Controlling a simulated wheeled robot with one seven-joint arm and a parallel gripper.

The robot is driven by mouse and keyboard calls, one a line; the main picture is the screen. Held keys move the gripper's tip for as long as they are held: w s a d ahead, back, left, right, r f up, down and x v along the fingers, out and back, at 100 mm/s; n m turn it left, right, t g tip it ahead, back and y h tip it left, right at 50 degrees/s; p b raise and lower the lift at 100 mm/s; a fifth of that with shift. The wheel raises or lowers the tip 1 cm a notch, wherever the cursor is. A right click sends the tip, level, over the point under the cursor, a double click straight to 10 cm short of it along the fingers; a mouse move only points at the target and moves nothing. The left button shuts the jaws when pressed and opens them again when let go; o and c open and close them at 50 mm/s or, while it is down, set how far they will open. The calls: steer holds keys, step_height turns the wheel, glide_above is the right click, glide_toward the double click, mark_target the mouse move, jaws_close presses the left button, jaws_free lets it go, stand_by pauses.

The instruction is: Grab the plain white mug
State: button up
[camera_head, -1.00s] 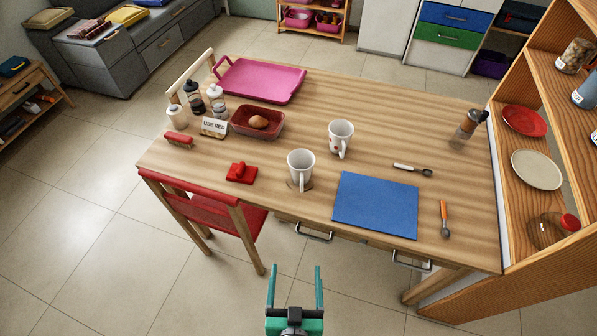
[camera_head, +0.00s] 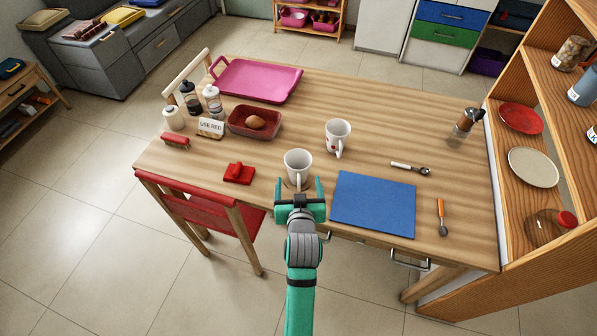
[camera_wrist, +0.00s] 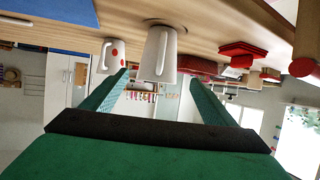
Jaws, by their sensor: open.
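The plain white mug (camera_head: 298,164) stands upright on the wooden table near its front edge, its handle toward me. In the wrist view the plain white mug (camera_wrist: 158,55) appears upside down, ahead between the fingers. A second white mug with red dots (camera_head: 337,136) stands behind it to the right; its dots show in the wrist view (camera_wrist: 112,56). My gripper (camera_head: 300,190) is open and empty, at the table's front edge just in front of the plain mug. Its fingers point toward the mug; I cannot tell whether either touches it.
A blue mat (camera_head: 373,204) lies right of my gripper, and a red object (camera_head: 239,174) lies left. A red chair (camera_head: 205,208) stands at the front left. The wooden shelf (camera_head: 545,90) stands at the right. The table (camera_head: 400,130) has bare wood behind the mugs.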

glide_toward(298, 158)
steer(key=x, duration=0.5)
steer(key=shift+f, duration=0.35)
steer(key=c, duration=1.2)
steer(key=shift+w, duration=0.15)
steer(key=shift+c, duration=1)
steer(key=shift+r, duration=0.15)
